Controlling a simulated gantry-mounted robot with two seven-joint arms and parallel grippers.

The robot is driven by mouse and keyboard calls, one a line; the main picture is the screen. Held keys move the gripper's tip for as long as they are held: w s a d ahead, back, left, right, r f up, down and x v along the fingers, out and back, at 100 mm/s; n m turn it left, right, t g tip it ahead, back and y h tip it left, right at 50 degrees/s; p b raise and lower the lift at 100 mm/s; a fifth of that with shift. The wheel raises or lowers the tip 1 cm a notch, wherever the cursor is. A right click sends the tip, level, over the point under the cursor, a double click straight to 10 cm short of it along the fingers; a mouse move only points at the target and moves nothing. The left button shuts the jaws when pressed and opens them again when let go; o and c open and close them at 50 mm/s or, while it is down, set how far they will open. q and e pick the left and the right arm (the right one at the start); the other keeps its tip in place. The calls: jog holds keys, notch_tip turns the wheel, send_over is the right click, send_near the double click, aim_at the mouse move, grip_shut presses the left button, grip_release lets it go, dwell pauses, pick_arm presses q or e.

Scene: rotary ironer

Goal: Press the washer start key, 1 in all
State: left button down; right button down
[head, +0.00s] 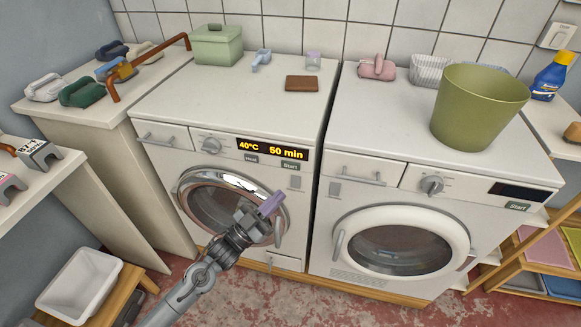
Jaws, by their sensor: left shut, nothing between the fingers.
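The left machine (222,134) is a white front-loader with a chrome door ring, and its lit display (272,149) reads 40°C and 50 min. Below the display are a start key (290,166) marked "Start" and another small key (251,159) whose label is hard to read. The right machine (394,176) has a dark display (517,192) and its own "Start" key (517,207). My left gripper (270,204) is shut and empty, with purplish fingertips. It shows in front of the left machine's door, below the start key and apart from it. My right gripper is out of view.
A green bin (478,108) stands on the right machine. A green box (216,45), brown block (302,83) and small items stand on the left one. A white tub (79,284) is at the lower left. The space before the panels is clear.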

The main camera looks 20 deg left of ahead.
pick_arm(q)
jog(key=b, duration=0.4)
send_near(295, 164)
jog(key=d+r, duration=0.3)
jog(key=shift+w+b, duration=0.65)
jog(key=shift+w, duration=0.75)
jog(key=shift+w, duration=0.2)
dwell(0.5)
jog(key=shift+w, duration=0.25)
jog(key=shift+w+a+b, duration=0.1)
jog(key=shift+w+b, duration=0.3)
jog(key=shift+b, duration=0.15)
dwell(0.6)
dwell(0.3)
jog(key=shift+s+r+p, duration=0.15)
jog(key=shift+s+p, duration=0.2)
jog(key=shift+p, duration=0.1)
jog(key=shift+s+p, duration=0.35)
jog(key=shift+s, duration=0.15)
